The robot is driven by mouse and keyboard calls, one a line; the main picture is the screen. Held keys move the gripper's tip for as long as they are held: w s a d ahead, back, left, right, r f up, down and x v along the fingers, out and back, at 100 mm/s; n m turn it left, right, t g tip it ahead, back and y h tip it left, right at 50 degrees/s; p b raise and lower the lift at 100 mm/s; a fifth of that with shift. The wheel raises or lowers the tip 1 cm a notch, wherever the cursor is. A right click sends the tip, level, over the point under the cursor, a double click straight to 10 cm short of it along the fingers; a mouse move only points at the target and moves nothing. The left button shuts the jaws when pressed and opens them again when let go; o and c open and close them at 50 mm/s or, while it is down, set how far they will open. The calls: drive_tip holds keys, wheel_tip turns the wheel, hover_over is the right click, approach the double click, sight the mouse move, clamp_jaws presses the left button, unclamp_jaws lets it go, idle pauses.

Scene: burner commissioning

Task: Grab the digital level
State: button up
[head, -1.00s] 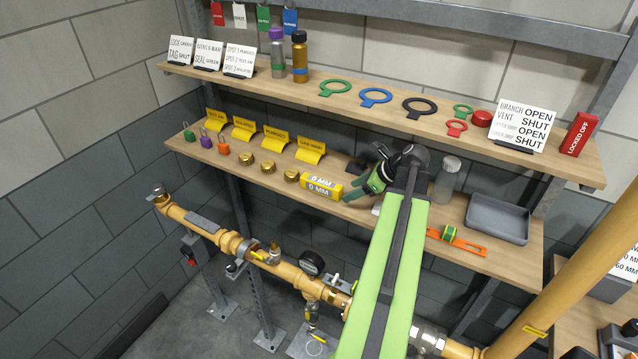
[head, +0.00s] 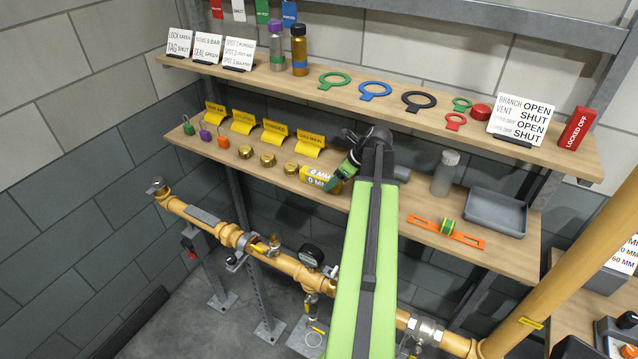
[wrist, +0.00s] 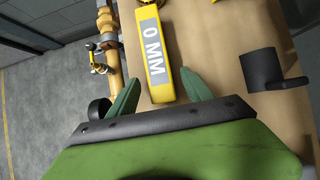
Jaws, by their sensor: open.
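The digital level, a yellow block (head: 311,174) with a white panel reading "0 MM", lies on the lower wooden shelf near its front edge. In the wrist view the level (wrist: 155,50) lies lengthwise ahead, its near end between my fingers. My gripper (head: 337,178) is at the level's right end in the head view and hides part of it. In the wrist view the two green fingers (wrist: 160,84) are spread, one on each side of the near end, with gaps. Nothing is held.
Brass caps (head: 267,160) sit left of the level, with yellow tags (head: 275,136) behind. An orange bar (head: 424,225), clear jar (head: 445,174) and grey tray (head: 497,212) lie farther right. Yellow pipework (head: 285,265) runs below.

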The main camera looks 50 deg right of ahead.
sight(322, 175)
drive_tip(key=w, duration=0.2)
drive_tip(key=w+a, duration=0.1)
drive_tip(key=w, duration=0.1)
drive_tip(key=shift+w, duration=0.2)
drive_tip(key=shift+w+a+f+b, duration=0.1)
drive_tip(key=shift+w+f+b, duration=0.1)
drive_tip(key=shift+f+b, duration=0.5)
drive_tip(key=shift+r, duration=0.2)
clamp_jaws()
